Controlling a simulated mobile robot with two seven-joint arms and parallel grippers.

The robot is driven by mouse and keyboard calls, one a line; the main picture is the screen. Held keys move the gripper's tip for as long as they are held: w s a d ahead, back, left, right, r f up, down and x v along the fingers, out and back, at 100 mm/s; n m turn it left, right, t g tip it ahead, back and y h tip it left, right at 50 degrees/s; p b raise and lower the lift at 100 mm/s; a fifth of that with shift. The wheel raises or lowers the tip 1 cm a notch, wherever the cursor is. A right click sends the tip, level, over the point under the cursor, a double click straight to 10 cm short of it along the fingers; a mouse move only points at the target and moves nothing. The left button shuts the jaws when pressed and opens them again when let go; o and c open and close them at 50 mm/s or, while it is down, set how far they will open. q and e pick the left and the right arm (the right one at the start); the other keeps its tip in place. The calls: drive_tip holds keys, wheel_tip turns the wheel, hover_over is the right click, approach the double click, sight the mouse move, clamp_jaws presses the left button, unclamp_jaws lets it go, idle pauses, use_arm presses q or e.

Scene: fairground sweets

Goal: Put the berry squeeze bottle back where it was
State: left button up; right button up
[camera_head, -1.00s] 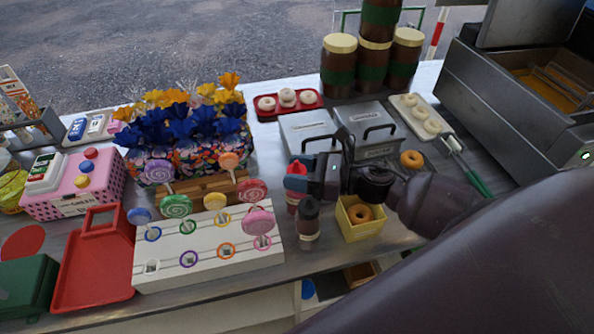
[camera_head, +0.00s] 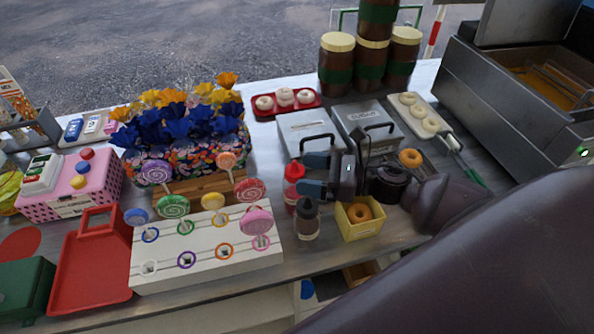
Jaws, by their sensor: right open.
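The berry squeeze bottle, taken to be the red one (camera_head: 292,186), stands upright on the counter just behind and left of a dark brown squeeze bottle (camera_head: 306,222). Its red cap and upper body show; its lower part is partly hidden by the brown bottle. My right gripper (camera_head: 304,174) is open, with its two dark fingers pointing left and their tips just right of the red bottle. The fingers do not enclose the bottle. My left gripper is not in view.
A yellow box (camera_head: 362,231) with a doughnut stands right of the brown bottle, under my right wrist. A white lollipop stand (camera_head: 205,254) is to the left. Metal lidded bins (camera_head: 305,124) stand behind. The counter's front edge is close.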

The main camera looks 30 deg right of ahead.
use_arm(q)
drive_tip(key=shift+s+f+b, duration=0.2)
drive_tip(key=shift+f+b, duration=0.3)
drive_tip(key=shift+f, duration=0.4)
use_arm(e)
drive_tip(key=v, duration=0.8)
drive_tip(key=shift+s+d, duration=0.3)
